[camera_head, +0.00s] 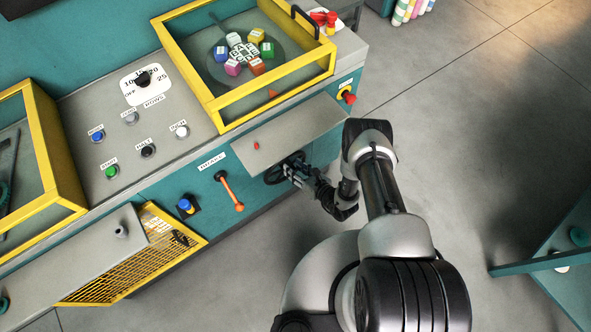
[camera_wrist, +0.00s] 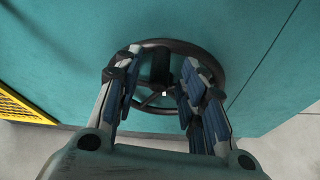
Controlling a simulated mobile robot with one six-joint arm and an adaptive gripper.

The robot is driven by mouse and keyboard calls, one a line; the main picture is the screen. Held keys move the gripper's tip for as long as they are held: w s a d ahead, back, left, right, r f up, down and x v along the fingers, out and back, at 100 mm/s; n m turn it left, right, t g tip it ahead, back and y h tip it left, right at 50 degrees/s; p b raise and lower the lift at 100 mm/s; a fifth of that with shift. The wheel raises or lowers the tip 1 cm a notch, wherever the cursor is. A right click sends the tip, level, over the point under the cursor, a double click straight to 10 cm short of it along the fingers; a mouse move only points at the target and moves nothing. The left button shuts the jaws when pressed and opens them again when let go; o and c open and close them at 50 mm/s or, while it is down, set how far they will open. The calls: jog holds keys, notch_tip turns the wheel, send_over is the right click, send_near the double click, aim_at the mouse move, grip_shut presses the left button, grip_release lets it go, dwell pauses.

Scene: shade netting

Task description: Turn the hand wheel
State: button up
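The hand wheel (camera_head: 271,176) is a dark spoked wheel on the teal front of the machine, below a grey shelf. In the wrist view the wheel (camera_wrist: 172,43) fills the upper middle, with its hub and some spokes showing between my fingers. My gripper (camera_head: 299,170) is right at the wheel in the head view. In the wrist view my gripper (camera_wrist: 160,66) is open, its two fingers apart and overlapping the left and right sides of the rim. I cannot tell whether they touch it. The lower part of the wheel is partly hidden by my fingers.
A grey shelf (camera_head: 297,132) juts out just above the wheel. An orange lever (camera_head: 230,190) and a blue knob (camera_head: 186,205) sit to the left, and a red knob (camera_head: 348,97) to the upper right. A yellow mesh guard (camera_head: 130,272) stands lower left. Open floor (camera_head: 480,150) lies right.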

jog(key=shift+c, duration=0.2)
grip_shut()
dwell(0.3)
dwell(0.3)
